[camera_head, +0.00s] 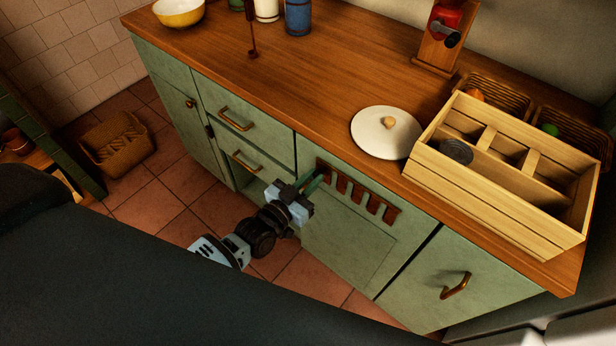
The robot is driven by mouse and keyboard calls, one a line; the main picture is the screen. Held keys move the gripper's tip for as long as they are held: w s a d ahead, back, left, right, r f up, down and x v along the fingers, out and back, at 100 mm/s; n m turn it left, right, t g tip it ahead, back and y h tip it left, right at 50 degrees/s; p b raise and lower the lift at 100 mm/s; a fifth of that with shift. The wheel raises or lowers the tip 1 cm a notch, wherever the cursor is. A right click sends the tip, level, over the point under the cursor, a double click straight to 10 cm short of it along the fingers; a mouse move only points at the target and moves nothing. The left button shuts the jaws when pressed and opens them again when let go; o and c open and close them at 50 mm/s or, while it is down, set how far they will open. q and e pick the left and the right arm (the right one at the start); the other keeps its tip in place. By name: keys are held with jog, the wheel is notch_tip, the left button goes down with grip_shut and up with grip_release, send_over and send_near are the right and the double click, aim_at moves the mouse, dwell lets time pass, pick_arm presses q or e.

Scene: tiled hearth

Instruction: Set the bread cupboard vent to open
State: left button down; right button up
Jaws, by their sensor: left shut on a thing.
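The bread cupboard (345,235) is a green front below the wooden counter. Its vent (357,192) is a sloping row of several reddish-brown upright bars or slots near the top of the panel. I cannot tell whether these are openings or covers. My left gripper (308,187) is at the left end of the vent, shut on a small part there. That part looks like the vent's slider tab, but the fingers mostly hide it. My right gripper is not in view.
Drawers (238,118) with brass handles are left of the cupboard, and a handled door (455,285) is right. On the counter are a white lid (384,135), a wooden crate (480,185) and a grinder (440,40). A basket (118,143) stands on the tiled floor.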

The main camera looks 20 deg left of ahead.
pick_arm(q)
jog(key=shift+s+d, duration=0.3)
jog(key=shift+d, duration=0.65)
jog(key=c, duration=1.4)
grip_release()
jog(key=shift+d, duration=0.1)
jog(key=shift+c, duration=0.2)
jog(key=shift+s+a, duration=0.25)
jog(key=v, duration=0.7)
jog(key=shift+s, duration=0.15)
